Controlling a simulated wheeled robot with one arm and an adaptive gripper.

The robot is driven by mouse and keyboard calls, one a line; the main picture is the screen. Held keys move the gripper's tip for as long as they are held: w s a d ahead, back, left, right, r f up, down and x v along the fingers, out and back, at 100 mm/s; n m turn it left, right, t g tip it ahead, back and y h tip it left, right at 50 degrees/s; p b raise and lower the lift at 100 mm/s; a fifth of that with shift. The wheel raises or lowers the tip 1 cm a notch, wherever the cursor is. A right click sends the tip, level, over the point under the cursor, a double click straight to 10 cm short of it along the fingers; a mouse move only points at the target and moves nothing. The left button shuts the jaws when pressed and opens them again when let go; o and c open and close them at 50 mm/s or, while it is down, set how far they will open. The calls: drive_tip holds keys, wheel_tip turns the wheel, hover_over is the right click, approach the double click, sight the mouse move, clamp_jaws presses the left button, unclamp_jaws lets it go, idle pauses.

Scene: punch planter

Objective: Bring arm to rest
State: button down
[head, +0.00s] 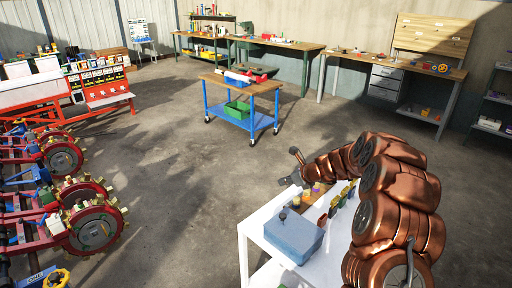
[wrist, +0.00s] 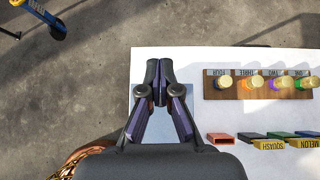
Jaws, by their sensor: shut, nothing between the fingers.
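My gripper (wrist: 159,75) is shut and empty in the wrist view. It is above the left edge of a white table (wrist: 262,68), with a light blue surface (wrist: 138,78) showing beneath it.
A wooden block (wrist: 237,92) with several labelled knobs stands on the table, beside labelled blocks (wrist: 268,144). A blue box (head: 292,237) sits on the table. A blue cart (head: 241,110) and red planter machine (head: 85,225) stand beyond open floor.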

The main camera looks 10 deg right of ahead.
drive_tip(key=s+a+r+n+g, duration=0.2)
drive_tip(key=s+a+r+n, duration=0.25)
drive_tip(key=s, duration=0.35)
drive_tip(key=s+a+r+n+g, duration=0.25)
drive_tip(key=s+a+n, duration=0.3)
drive_tip(key=s, duration=0.35)
drive_tip(key=s+a+r+n+g, duration=0.1)
drive_tip(key=s+a+r+n, duration=0.4)
drive_tip(key=s, duration=0.3)
drive_tip(key=s+d+n+g+h, duration=0.1)
drive_tip(key=s+d+n+h, duration=0.1)
drive_tip(key=s, duration=0.8)
drive_tip(key=s+d+f+n+g+h, duration=0.1)
drive_tip(key=s+d+n+h, duration=0.1)
drive_tip(key=s+d+n, duration=0.2)
drive_tip(key=s+d+n+g+h, duration=0.2)
drive_tip(key=s+n, duration=0.5)
drive_tip(key=s, duration=0.9)
drive_tip(key=shift+s+d+f+n, duration=0.15)
drive_tip(key=shift+s+d+n, duration=0.2)
drive_tip(key=shift+d, duration=0.5)
